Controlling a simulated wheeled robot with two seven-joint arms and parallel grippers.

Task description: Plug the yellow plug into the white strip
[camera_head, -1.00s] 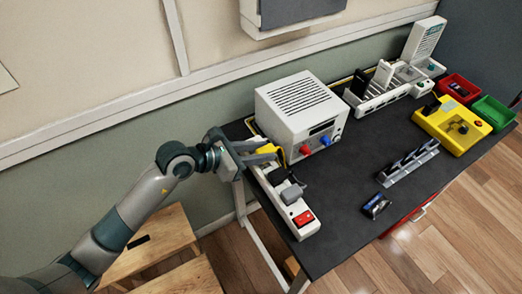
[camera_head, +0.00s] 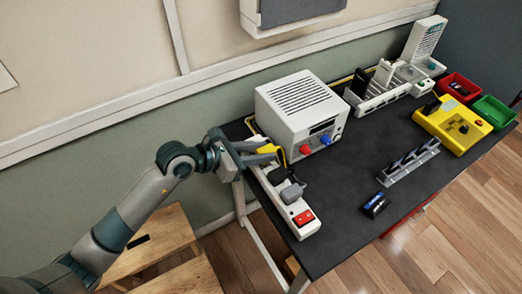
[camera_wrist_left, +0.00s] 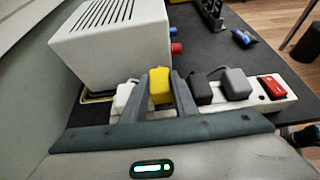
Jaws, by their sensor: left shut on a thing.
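The yellow plug (camera_head: 267,149) is at the far end of the white strip (camera_head: 310,229), beside the white box-shaped device. My left gripper (camera_head: 270,153) is shut on it. In the left wrist view the yellow plug (camera_wrist_left: 160,86) sits between the two fingers (camera_wrist_left: 160,92), upright and in line with the other plugs on the white strip (camera_wrist_left: 259,103). The fingers hide its lower end, so I cannot tell whether it is seated in a socket. My right gripper is not in view.
A black plug (camera_wrist_left: 201,90) and a grey plug (camera_wrist_left: 236,84) stand right of the yellow one, then a red switch (camera_wrist_left: 273,86). A white plug (camera_wrist_left: 124,97) is on its left. The white device (camera_head: 300,108) stands close behind. The table's middle (camera_head: 345,185) is clear.

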